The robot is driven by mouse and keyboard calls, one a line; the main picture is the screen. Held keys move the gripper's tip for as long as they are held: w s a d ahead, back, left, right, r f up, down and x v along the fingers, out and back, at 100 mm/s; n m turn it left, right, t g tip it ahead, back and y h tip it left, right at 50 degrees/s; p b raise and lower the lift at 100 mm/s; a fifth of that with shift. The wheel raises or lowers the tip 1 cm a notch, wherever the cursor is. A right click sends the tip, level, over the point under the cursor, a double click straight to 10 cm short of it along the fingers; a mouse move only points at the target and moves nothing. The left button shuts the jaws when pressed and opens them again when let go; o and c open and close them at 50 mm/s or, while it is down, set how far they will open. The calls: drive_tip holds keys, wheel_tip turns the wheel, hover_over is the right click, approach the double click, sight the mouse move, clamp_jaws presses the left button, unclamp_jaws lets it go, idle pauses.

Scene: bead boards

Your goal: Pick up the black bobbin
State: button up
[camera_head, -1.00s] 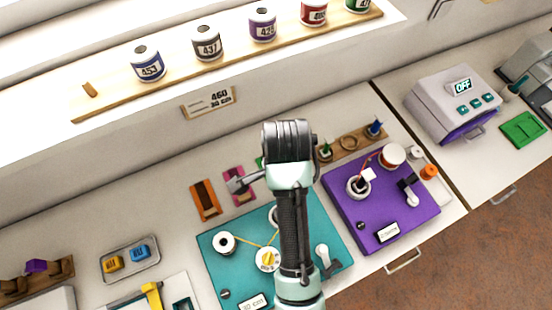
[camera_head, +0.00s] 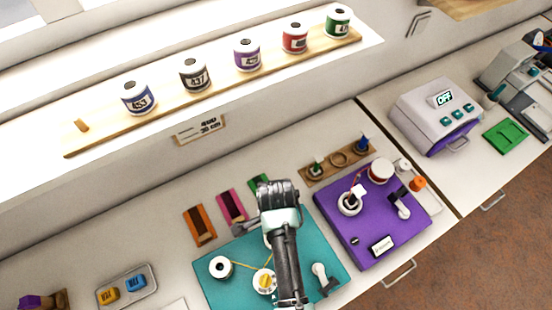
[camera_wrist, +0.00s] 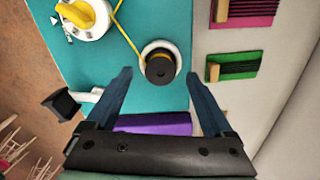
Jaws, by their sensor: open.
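A black bobbin (camera_wrist: 160,68) with a round dark top and centre hole sits upright on a white round base on the teal board (camera_wrist: 93,58). A yellow thread (camera_wrist: 130,38) runs to its base from the white dial with a yellow knob (camera_wrist: 85,14). My gripper (camera_wrist: 159,77) is open and empty, its two dark blue fingers spread either side of the bobbin in the wrist view, apparently above it. In the head view my arm hides the bobbin and the fingers; the teal board (camera_head: 225,291) and dial (camera_head: 264,281) show beside it.
A purple board (camera_head: 335,213) with a white ring holder, lever and spool stands to the right. Orange (camera_head: 199,225), pink (camera_head: 232,206) and green cards lie behind the teal board. A white holder (camera_head: 220,267) and a lever (camera_head: 320,273) flank my arm. Several labelled spools line the shelf (camera_head: 110,135).

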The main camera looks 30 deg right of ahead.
drive_tip(key=shift+f, duration=0.9)
clamp_jaws()
